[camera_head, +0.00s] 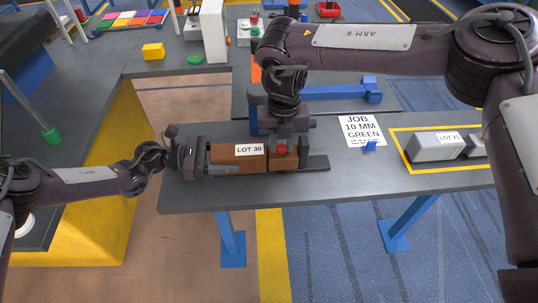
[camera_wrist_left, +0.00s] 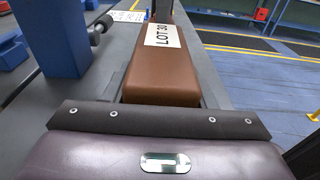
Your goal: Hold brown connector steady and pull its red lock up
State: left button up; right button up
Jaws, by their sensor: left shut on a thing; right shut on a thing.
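The brown connector (camera_head: 226,154) lies on the grey bench, with a white LOT 30 label on its top. It also shows in the left wrist view (camera_wrist_left: 160,80), running away from the gripper. My left gripper (camera_head: 207,158) is shut on the connector's left end. The red lock (camera_head: 282,150) shows at the right part of the connector. My right gripper (camera_head: 284,147) comes down from above and is shut on the red lock. Its fingers hide most of the lock, so I cannot tell how far up it sits.
A grey connector (camera_head: 434,147) lies inside a yellow-outlined area at the right. A white JOB 10 MM GREEN card (camera_head: 360,129) and a small blue piece (camera_head: 370,147) are between. A blue part (camera_head: 340,92) lies behind. The bench's front edge is close.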

pick_arm(q)
jog(key=shift+s+a+f, duration=0.1)
jog(key=shift+s+f, duration=0.05)
jog(key=shift+f, duration=0.3)
pick_arm(e)
jog(key=shift+r, duration=0.4)
jog(key=o, duration=0.8)
jog(key=shift+o, duration=0.2)
jog(key=shift+r, duration=3.5)
pick_arm(q)
jog(key=o, duration=1.3)
pick_arm(e)
jog(key=shift+w+f, duration=0.1)
jog(key=shift+w, duration=0.05)
pick_arm(q)
jog(key=shift+w+r, duration=0.2)
